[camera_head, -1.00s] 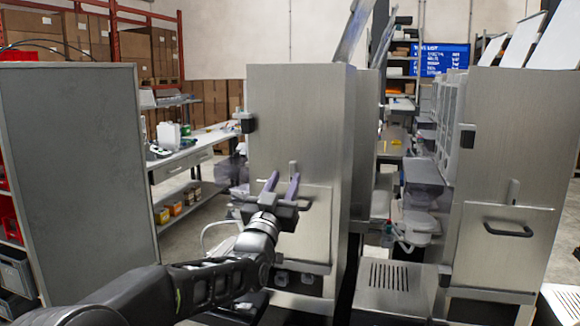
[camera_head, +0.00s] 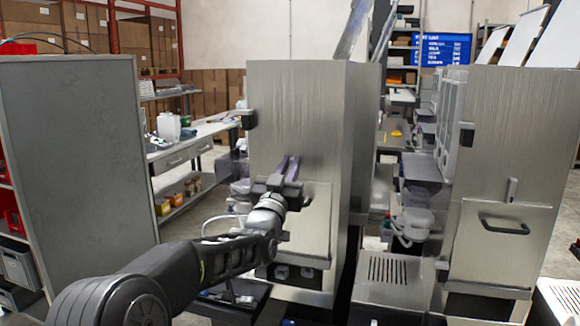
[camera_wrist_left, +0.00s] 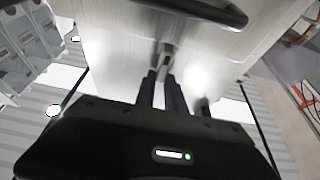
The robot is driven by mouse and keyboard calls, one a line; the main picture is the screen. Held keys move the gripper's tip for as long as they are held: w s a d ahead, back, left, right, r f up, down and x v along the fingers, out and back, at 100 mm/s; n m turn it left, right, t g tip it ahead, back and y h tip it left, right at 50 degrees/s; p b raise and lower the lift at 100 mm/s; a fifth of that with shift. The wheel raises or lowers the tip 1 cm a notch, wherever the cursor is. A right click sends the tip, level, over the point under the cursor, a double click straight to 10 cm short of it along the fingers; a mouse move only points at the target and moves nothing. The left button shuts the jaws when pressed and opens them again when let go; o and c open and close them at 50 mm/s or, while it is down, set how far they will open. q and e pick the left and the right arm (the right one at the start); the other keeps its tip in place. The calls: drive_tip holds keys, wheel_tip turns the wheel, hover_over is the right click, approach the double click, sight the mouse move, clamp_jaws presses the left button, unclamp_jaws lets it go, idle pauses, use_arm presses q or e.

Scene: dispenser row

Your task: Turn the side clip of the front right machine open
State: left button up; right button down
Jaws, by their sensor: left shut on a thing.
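The steel machine (camera_head: 298,110) in the middle of the head view has a side panel with a small clip near the panel's top edge. My left gripper (camera_head: 289,162) is in front of that panel, and its fingers cover the clip in the head view. In the left wrist view the small metal clip (camera_wrist_left: 165,56) shows between the tips of my left gripper (camera_wrist_left: 163,78), which is shut on it. A second steel machine (camera_head: 505,115) stands at the right with an upright clip (camera_head: 512,190) above its panel. My right gripper is not in view.
A black bar handle (camera_wrist_left: 205,8) on the panel passes close to the fingers in the left wrist view. A grey cabinet (camera_head: 75,150) stands at the left. A bench (camera_head: 185,150) is behind. A slotted steel tray (camera_head: 390,280) sits between the machines.

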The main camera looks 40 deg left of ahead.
use_arm(q)
clamp_jaws()
drive_tip(key=shift+r+m+g+h+p, duration=0.1)
drive_tip(key=shift+m+g+h+p, duration=0.9)
drive_tip(key=shift+m, duration=2.75)
drive_tip(key=shift+f+m+g+h+p, duration=0.1)
drive_tip(key=shift+m+h+p, duration=0.25)
drive_tip(key=shift+m+h, duration=2.4)
drive_tip(key=shift+r+m+g+h+p, duration=0.1)
drive_tip(key=shift+m+g+h+p, duration=0.4)
drive_tip(key=shift+m, duration=4.2)
